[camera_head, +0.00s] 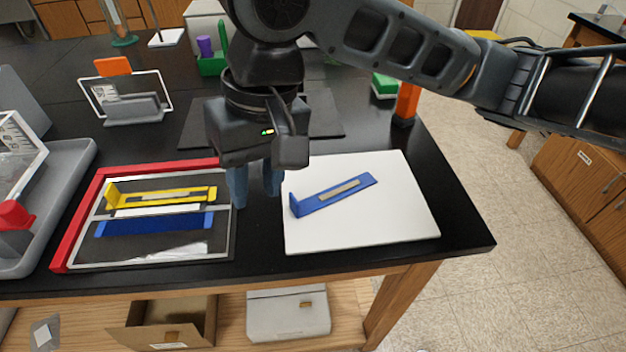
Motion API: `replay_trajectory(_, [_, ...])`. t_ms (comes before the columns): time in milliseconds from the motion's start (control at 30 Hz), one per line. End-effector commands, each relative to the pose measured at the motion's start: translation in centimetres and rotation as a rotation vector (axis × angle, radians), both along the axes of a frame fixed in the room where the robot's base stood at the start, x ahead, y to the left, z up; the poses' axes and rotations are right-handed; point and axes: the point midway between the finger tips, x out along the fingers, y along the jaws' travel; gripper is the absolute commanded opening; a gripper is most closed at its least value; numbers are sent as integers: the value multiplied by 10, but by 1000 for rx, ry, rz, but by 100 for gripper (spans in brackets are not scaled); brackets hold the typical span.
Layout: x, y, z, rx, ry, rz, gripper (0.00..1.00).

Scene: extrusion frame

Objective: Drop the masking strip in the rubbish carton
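A beige strip (338,190), which looks like the masking strip, lies along the top of a blue bracket (311,206) on a white board (400,220). My gripper (256,199) points down just left of the board, with its two blue fingers apart and nothing seen between them. The bracket is to the right of the fingers. An open brown carton (135,338), likely the rubbish carton, sits on the lower shelf under the table at the front left; little of its inside shows.
A red-edged tray (80,222) holds a yellow bracket (180,193) and a blue bar (150,224). A closed pale box (270,322) stands on the shelf right of the carton. The tabletop edge overhangs the shelf. An orange post (407,102) stands behind the board.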

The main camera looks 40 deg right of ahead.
Motion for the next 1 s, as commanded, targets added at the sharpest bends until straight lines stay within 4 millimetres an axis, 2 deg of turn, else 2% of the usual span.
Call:
replay_trajectory(33, [-2, -17, -1, -57, 22, -19, 36])
replay_trajectory(100, [-6, -32, -3, -114, 48, -39, 36])
replay_trajectory(200, [-9, -45, -4, -157, 69, -57, 36])
replay_trajectory(567, [-9, -49, -36, -166, 73, -62, 36])
replay_trajectory(833, [-6, -52, -73, -165, 74, -60, 36])
replay_trajectory(1000, [-6, -52, -81, -164, 71, -60, 36])
